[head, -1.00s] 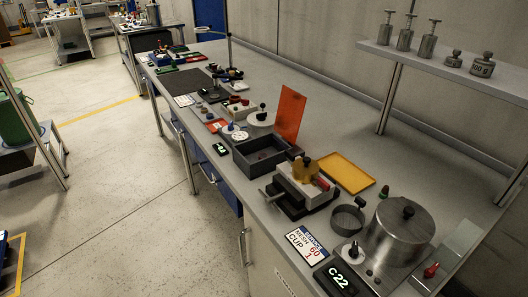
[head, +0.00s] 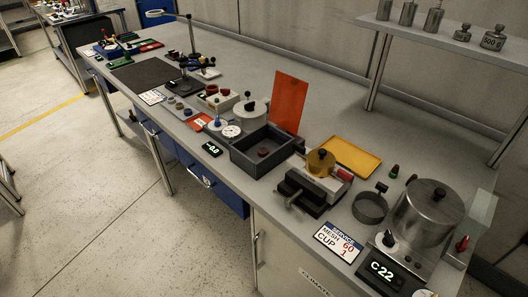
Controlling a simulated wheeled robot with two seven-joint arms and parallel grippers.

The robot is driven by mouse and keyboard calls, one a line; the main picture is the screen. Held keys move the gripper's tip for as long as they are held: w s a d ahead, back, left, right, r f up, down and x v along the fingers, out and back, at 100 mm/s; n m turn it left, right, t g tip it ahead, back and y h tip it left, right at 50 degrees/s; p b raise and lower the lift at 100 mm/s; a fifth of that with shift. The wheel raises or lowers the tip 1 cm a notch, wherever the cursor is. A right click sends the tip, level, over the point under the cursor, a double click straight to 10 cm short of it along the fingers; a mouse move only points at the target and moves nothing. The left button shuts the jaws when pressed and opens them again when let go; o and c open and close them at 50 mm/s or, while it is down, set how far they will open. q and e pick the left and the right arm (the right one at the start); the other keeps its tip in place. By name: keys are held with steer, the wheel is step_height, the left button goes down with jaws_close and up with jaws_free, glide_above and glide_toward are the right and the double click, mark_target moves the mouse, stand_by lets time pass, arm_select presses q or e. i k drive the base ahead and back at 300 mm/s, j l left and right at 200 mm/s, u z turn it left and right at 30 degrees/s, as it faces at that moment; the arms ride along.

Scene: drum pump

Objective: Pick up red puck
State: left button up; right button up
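A small dark red disc (head: 263,152), which looks like the red puck, lies flat inside an open dark grey box (head: 248,163) on the long workbench. The box's near wall stands in front of it, and its top shows clear. Another small red round piece (head: 212,90) sits in a pale compartment tray (head: 230,104) farther back; I cannot tell its exact shape. Neither of my grippers is in the head view.
An orange upright panel (head: 289,102) stands just behind the box. A vise-like fixture with a yellow top (head: 320,162), a yellow tray (head: 351,157) and a steel pot (head: 427,218) stand to the right.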

mark_target(262, 152)
steer(key=i+j+z, duration=0.1)
steer(key=z, duration=0.35)
steer(key=j+z, duration=0.4)
steer(key=i+j+z, duration=0.1)
steer(key=z, duration=0.35)
steer(key=j+z, duration=0.4)
steer(key=l, duration=0.1)
